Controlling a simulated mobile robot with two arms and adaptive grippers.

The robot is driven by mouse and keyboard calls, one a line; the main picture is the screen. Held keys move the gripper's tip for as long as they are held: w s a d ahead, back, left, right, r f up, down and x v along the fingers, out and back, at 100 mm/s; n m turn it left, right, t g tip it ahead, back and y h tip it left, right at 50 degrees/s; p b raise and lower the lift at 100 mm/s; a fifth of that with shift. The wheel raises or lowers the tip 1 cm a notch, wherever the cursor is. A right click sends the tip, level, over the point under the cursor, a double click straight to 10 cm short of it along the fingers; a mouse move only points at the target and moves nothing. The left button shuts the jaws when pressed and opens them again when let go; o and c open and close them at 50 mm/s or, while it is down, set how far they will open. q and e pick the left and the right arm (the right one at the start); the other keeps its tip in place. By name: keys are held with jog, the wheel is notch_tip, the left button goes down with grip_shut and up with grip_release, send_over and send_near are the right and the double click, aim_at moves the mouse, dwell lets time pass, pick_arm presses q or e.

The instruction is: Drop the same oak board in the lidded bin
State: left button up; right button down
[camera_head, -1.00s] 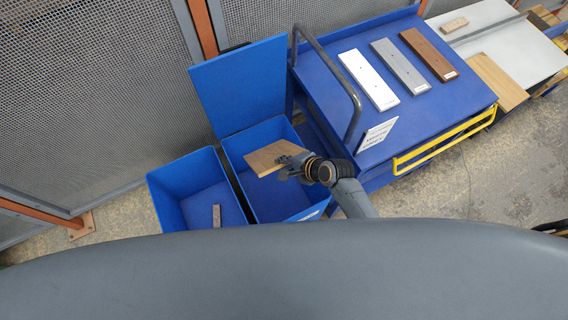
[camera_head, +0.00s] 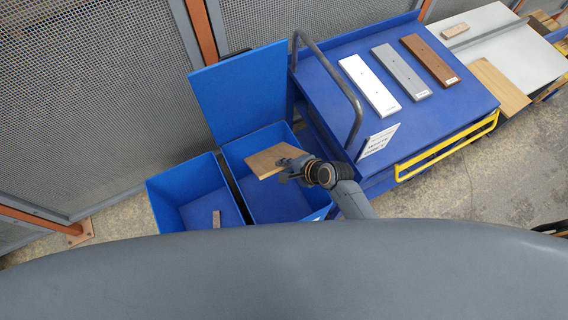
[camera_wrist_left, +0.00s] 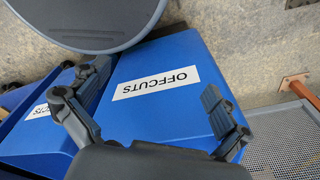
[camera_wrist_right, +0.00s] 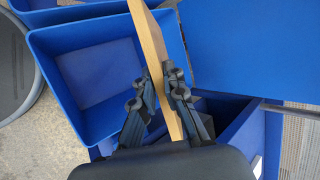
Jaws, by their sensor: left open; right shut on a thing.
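The oak board (camera_head: 270,162) is held tilted over the opening of the lidded bin (camera_head: 262,137), whose blue lid (camera_head: 240,90) stands raised at the back. My right gripper (camera_head: 291,168) is shut on the board's right end. In the right wrist view the board (camera_wrist_right: 150,42) shows edge-on between the fingers of the right gripper (camera_wrist_right: 158,82). My left gripper (camera_wrist_left: 150,85) is open and empty in the left wrist view, with a blue bin face labelled OFFCUTS (camera_wrist_left: 155,84) beyond it. The left gripper is not in the head view.
An open blue bin (camera_head: 160,198) stands left of the lidded one, with a small brown piece (camera_head: 216,217) inside. A blue cart (camera_head: 440,115) to the right carries white (camera_head: 369,85), grey (camera_head: 401,72) and brown (camera_head: 429,59) boards. Its grey handle (camera_head: 340,80) rises near my right arm.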

pick_arm(q)
notch_tip(320, 180, down, 10)
jog(key=s+b, duration=0.1)
jog(key=b, duration=0.8)
jog(key=shift+s+r, duration=0.15)
jog(key=shift+s, duration=0.15)
pick_arm(e)
notch_tip(320, 180, down, 12)
pick_arm(q)
jog(key=shift+a, duration=0.1)
pick_arm(e)
jog(key=shift+w, duration=0.1)
jog(key=c, duration=1.3)
grip_release()
jog(key=shift+c, duration=0.2)
jog(key=shift+f, duration=0.1)
pick_arm(q)
jog(key=shift+a, duration=0.15)
pick_arm(e)
jog(key=v, duration=1.2)
